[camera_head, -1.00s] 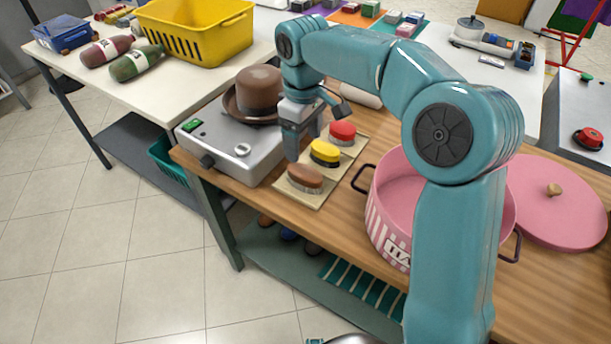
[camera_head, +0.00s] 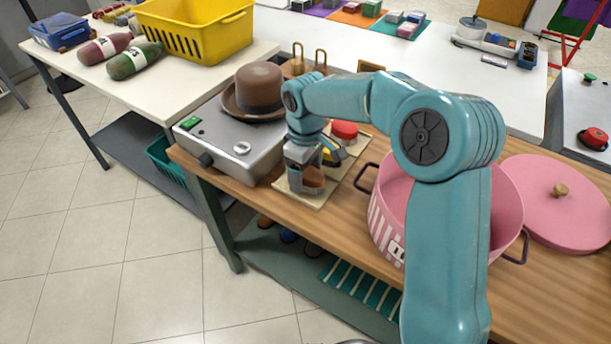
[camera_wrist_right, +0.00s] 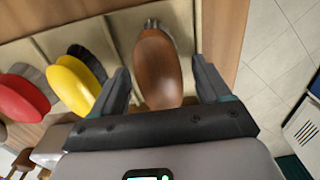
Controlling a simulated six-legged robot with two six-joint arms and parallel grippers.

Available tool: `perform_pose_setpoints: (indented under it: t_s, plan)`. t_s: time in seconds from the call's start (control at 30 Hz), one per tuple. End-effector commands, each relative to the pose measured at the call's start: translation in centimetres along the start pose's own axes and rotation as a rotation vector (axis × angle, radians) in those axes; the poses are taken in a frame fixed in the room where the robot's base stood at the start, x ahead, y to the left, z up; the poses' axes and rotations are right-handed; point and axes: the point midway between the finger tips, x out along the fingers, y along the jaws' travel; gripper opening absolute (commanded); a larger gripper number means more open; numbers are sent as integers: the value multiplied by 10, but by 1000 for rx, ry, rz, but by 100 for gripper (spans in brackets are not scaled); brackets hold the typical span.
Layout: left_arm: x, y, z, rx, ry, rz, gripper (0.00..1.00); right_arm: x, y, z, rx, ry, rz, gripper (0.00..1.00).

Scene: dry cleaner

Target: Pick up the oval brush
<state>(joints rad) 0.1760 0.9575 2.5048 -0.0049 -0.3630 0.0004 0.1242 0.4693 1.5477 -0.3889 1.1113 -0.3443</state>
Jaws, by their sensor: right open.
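The brown oval brush (camera_wrist_right: 158,70) lies on a beige mat (camera_head: 318,203) on the wooden counter. In the head view it (camera_head: 313,178) is partly hidden by my right gripper. My right gripper (camera_head: 306,187) is low over it, pointing down. In the right wrist view, the open fingers (camera_wrist_right: 161,78) stand on either side of the brush, with a gap visible on each side. A yellow brush (camera_wrist_right: 77,84) and a red brush (camera_wrist_right: 22,99) lie beside it on the mat. My left gripper is not in view.
A grey machine (camera_head: 235,146) with a brown hat (camera_head: 258,88) stands left of the mat. A pink pot (camera_head: 385,222) with dark handles stands close on the right, and its lid (camera_head: 540,215) lies beyond. The counter's front edge is near the brush.

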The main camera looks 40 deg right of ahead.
Motion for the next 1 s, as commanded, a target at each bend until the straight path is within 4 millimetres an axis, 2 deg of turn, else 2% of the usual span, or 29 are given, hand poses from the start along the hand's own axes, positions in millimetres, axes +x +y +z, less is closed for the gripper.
perform_pose_setpoints:
  t_s: [0.03,0.17,0.2,0.47,0.67,0.77,1.0]
  plan:
    - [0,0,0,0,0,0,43,0,0,0,0,0,0,67]
    - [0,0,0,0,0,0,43,0,0,0,0,0,0,24]
    - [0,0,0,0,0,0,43,0,0,0,0,0,0,19]
    - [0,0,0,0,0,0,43,-2,0,0,0,1,1,19]
    - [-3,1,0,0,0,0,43,-17,0,0,-1,3,2,19]
    - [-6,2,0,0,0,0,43,-36,0,-1,-1,5,3,19]
    - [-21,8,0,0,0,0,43,-111,0,-1,0,6,3,19]
